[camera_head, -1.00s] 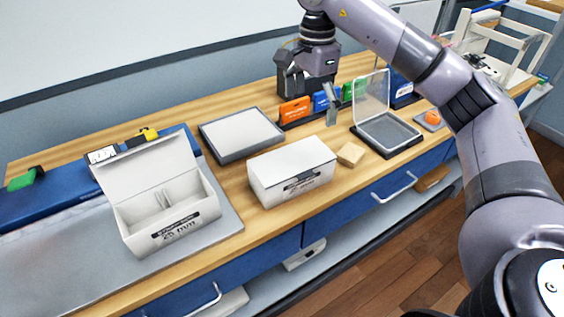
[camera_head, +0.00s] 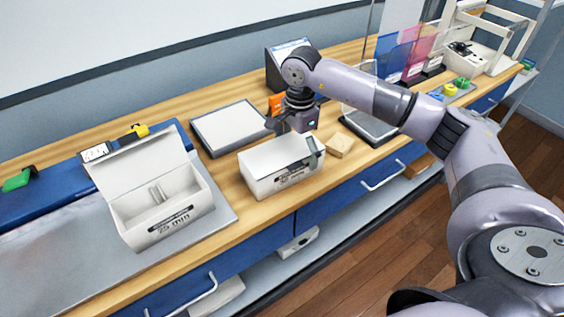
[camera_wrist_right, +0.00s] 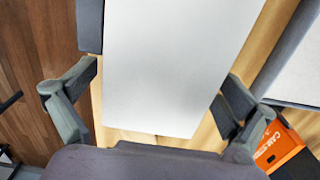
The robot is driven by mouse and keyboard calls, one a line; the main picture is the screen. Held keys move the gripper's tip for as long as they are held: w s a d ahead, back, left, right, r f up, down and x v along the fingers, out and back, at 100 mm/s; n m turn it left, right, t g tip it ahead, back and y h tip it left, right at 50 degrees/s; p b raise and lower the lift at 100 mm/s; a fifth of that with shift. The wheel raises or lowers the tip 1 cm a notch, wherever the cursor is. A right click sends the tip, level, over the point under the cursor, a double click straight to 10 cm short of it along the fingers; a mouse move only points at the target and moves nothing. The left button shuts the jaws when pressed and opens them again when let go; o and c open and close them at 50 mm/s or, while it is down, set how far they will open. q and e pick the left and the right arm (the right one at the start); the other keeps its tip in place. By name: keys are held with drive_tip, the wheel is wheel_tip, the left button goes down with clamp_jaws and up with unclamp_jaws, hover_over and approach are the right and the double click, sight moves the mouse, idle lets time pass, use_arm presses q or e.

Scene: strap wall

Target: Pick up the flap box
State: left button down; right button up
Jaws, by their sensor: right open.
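A closed white box (camera_head: 262,178) with a flat lid and a dark front label stands near the bench's front edge. My right gripper (camera_head: 292,139) is open and empty just above this box, one finger toward its back and one by its right front. In the right wrist view the white lid (camera_wrist_right: 165,50) lies between the spread fingers (camera_wrist_right: 160,92); I see no clear contact. My left gripper is not in view.
A grey-rimmed white tray (camera_head: 228,125) lies behind the closed box. A small wooden block (camera_head: 340,146) sits to its right, before a clear-lidded case (camera_head: 372,128).

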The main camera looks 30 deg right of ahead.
drive_tip(key=shift+f, duration=1.25)
drive_tip(key=shift+c, duration=0.5)
drive_tip(key=c, duration=1.2)
